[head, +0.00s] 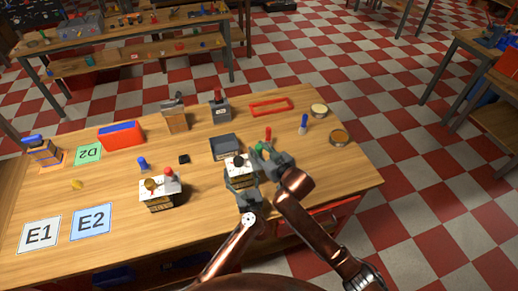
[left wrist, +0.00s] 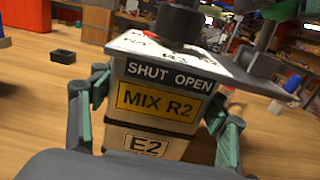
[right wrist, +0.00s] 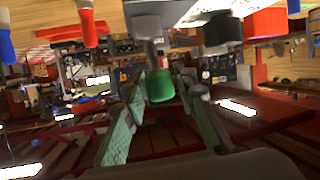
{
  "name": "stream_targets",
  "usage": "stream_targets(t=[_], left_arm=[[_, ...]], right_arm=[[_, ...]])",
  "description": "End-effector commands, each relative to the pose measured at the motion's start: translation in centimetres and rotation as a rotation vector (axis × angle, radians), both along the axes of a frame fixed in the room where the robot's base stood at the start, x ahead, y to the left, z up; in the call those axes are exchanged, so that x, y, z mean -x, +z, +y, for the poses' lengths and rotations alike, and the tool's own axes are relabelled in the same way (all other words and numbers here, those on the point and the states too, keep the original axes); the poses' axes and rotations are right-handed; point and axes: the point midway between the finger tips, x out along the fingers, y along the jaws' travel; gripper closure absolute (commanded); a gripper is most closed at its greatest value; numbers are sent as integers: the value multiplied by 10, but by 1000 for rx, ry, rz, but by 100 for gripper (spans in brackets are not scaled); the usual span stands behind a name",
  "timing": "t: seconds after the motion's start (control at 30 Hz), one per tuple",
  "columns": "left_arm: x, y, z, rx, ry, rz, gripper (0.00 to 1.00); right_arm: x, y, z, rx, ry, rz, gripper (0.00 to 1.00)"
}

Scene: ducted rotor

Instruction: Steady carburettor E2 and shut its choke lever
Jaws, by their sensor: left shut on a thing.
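Carburettor E2 (head: 243,180) stands on the wooden table, with a pale top plate. In the left wrist view its body (left wrist: 156,97) shows the labels SHUT OPEN, MIX R2 and E2. My left gripper (head: 243,190) is shut on this body, one finger on each side; it also shows in the left wrist view (left wrist: 155,110). My right gripper (head: 266,158) is open at the right of the top plate. In the right wrist view a green knob (right wrist: 160,86) on a grey stem, the choke lever's end, sits between its spread fingers (right wrist: 160,115). I cannot tell if they touch it.
Another carburettor (head: 160,190) with a red knob stands to the left. A grey tray (head: 225,147) lies just behind E2. A blue-handled tool (head: 304,124) and a round tin (head: 340,137) are to the right. The E1 (head: 39,235) and E2 (head: 91,222) mats are clear.

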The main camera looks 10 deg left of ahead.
Motion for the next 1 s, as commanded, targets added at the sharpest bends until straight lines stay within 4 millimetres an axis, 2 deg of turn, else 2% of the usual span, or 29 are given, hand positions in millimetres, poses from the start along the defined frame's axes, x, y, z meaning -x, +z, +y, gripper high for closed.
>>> stream_targets(t=[0.17,0.53,1.0], left_arm=[[0,0,0,-1,0,1,65],[0,0,0,0,0,1,65],[0,-1,0,1,0,1,65]], right_arm=[[0,1,0,-2,0,-1,62],[5,3,-5,-3,-1,-1,62],[72,32,-56,-2,-1,-2,62]])
